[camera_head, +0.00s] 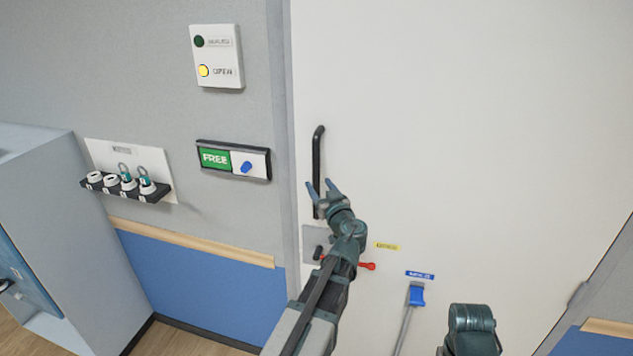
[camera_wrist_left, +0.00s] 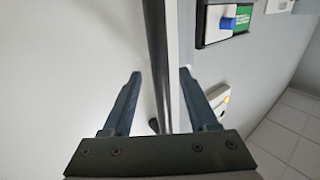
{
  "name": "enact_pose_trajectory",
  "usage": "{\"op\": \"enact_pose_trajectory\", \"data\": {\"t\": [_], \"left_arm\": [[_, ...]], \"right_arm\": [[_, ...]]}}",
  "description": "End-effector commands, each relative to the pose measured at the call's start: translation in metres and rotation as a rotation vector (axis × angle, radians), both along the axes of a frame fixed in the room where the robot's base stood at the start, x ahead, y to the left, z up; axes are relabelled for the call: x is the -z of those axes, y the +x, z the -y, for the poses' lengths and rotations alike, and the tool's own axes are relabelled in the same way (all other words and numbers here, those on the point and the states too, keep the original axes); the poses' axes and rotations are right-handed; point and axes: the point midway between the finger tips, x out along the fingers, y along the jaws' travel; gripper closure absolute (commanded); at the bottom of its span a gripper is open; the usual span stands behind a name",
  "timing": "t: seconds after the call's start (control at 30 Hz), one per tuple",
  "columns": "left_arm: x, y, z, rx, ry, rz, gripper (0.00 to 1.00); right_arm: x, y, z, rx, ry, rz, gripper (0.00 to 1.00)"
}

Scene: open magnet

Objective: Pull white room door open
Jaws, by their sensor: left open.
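The white room door (camera_head: 450,130) fills the right of the head view and looks closed in its frame. Its black vertical bar handle (camera_head: 317,145) is near the door's left edge. My left gripper (camera_head: 320,183) is open at the lower part of the handle. In the left wrist view, the dark handle bar (camera_wrist_left: 156,50) runs between the two open fingers (camera_wrist_left: 160,73), with a gap on both sides. I cannot tell how deep the bar sits between them. My right gripper is not in view; only part of my right arm shows at the bottom right.
A lock plate (camera_head: 309,240) with a red lever (camera_head: 366,266) sits below the handle. A FREE sign (camera_head: 215,158), an OPEN light panel (camera_head: 216,55) and a small rack (camera_head: 125,186) are on the wall left of the door. A cabinet (camera_head: 60,220) stands far left.

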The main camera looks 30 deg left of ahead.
Motion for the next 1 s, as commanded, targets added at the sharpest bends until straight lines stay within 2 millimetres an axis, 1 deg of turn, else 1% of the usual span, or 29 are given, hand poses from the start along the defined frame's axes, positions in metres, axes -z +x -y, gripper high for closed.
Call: {"op": "enact_pose_trajectory", "data": {"t": [0.03, 0.1, 0.23, 0.4, 0.63, 0.67, 0.8, 0.97, 1.0], "left_arm": [[0.000, 0.008, -0.007, -0.002, 0.000, 0.000, 0.41], [0.000, 0.013, -0.013, -0.001, 0.000, 0.000, 0.41], [0.000, 0.019, -0.021, -0.001, 0.000, 0.000, 0.41], [0.000, 0.022, -0.025, 0.001, 0.000, 0.000, 0.41], [0.000, 0.022, -0.025, 0.001, 0.000, 0.000, 0.41], [0.000, 0.022, -0.025, 0.001, 0.000, 0.000, 0.44], [0.000, 0.021, -0.025, 0.001, 0.000, 0.000, 0.69], [0.000, 0.021, -0.025, 0.000, 0.000, 0.000, 0.98], [0.000, 0.021, -0.025, 0.000, 0.000, 0.000, 1.00]], "right_arm": [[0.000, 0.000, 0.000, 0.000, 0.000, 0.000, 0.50], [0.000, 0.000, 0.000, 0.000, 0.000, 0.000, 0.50], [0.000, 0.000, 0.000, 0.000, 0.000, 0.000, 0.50], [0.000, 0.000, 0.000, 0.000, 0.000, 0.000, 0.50], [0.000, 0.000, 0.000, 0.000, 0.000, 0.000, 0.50], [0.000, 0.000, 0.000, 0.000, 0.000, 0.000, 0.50], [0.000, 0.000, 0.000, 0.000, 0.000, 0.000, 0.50], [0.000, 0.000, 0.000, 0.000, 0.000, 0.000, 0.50], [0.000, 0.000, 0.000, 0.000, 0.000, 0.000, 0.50]]}}
